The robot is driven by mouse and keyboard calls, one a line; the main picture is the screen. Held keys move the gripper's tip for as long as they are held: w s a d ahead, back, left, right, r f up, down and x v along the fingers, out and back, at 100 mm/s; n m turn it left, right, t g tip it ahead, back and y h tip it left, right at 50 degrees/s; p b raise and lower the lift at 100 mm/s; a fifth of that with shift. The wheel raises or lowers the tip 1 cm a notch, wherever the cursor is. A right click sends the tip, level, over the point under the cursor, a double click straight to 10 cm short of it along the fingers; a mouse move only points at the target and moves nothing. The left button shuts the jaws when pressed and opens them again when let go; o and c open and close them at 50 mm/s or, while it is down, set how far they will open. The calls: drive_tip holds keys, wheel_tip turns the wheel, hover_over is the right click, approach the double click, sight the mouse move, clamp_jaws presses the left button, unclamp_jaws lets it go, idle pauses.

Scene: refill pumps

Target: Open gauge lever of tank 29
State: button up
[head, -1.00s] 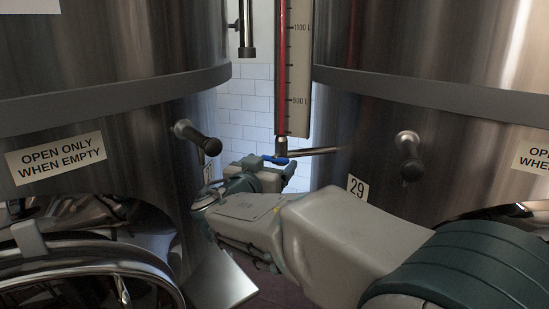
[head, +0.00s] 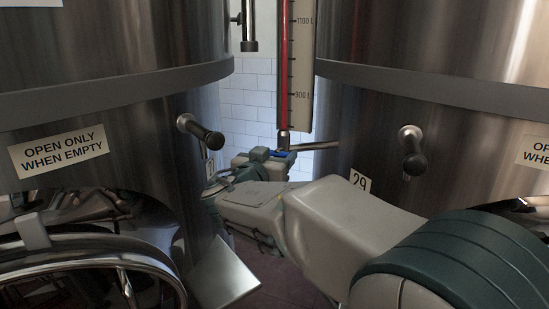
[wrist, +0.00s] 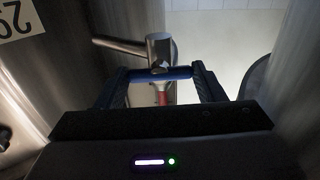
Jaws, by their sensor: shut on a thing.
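Tank 29 (head: 455,130) is the steel tank on the right, with its number plate (head: 360,181). The plate also shows upside down in the wrist view (wrist: 17,18). A pipe (head: 315,146) runs from the tank to the foot of the level gauge (head: 299,75), which holds a red column. The blue gauge lever (wrist: 178,73) lies crosswise in front of the pipe fitting in the wrist view. My gripper (wrist: 163,78) is shut on the lever, with a dark finger at each end of it. In the head view my gripper (head: 280,162) hides most of the lever.
A second steel tank (head: 110,130) stands on the left, close to my wrist. Dark-handled taps jut from the left tank (head: 204,134) and tank 29 (head: 412,155). A steel plate (head: 227,275) sticks out below on the left. White tiles show in the gap.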

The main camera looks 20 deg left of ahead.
drive_tip(key=shift+f+b, duration=0.2)
drive_tip(key=shift+b, duration=0.2)
drive_tip(key=n+b, duration=0.8)
drive_tip(key=n, duration=0.1)
drive_tip(key=shift+r+b, duration=0.1)
drive_tip(key=shift+b, duration=0.25)
drive_tip(key=n, duration=0.4)
drive_tip(key=shift+n, duration=0.3)
drive_tip(key=shift+a+n, duration=0.1)
drive_tip(key=shift+n, duration=1.9)
drive_tip(key=o, duration=1)
drive_tip(key=shift+c, duration=0.2)
